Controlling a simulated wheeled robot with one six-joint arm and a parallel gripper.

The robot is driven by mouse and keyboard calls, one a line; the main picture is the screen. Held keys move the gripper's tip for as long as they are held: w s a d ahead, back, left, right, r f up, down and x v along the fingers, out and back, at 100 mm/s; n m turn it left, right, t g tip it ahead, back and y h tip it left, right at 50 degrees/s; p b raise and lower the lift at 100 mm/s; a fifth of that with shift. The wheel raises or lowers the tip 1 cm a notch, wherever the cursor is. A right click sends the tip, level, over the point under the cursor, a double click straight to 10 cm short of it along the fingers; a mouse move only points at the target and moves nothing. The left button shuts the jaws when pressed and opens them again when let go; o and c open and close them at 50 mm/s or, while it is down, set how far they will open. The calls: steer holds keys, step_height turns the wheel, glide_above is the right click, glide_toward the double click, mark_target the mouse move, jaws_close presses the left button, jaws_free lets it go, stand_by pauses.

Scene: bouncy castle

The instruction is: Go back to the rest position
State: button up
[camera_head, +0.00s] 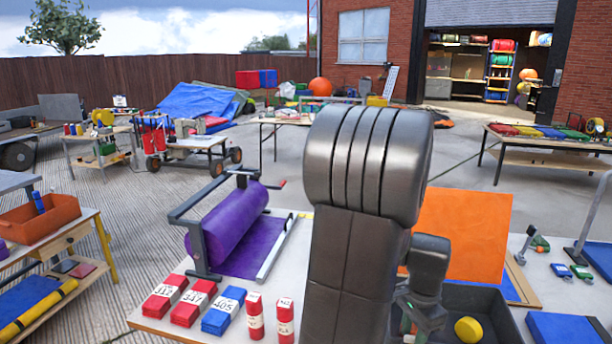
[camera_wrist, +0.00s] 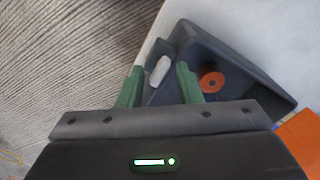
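My gripper (camera_wrist: 158,82) shows two green fingers spread apart in the wrist view, with nothing seen clasped between them. It hangs over a dark grey tray (camera_wrist: 240,62). A white rounded piece (camera_wrist: 160,71) lies in the tray and shows between the fingers, apart from them as far as I can tell. An orange ring-shaped thing (camera_wrist: 211,81) lies in the tray right of the fingers. In the head view my arm stands bent in front of the table, and my gripper is mostly hidden low beside the tray (camera_head: 505,322), which holds a yellow round thing (camera_head: 468,329).
The white table (camera_head: 155,317) carries a purple roll (camera_head: 232,222) in a frame, red and blue numbered packs (camera_head: 223,311), and small red cylinders (camera_head: 255,316). An orange panel (camera_head: 465,235) stands behind the arm. Side benches flank it; open paving (camera_head: 330,165) lies beyond.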

steer(key=n, duration=0.6)
steer(key=n+b, duration=0.1)
steer(key=n, duration=0.4)
stand_by(0.5)
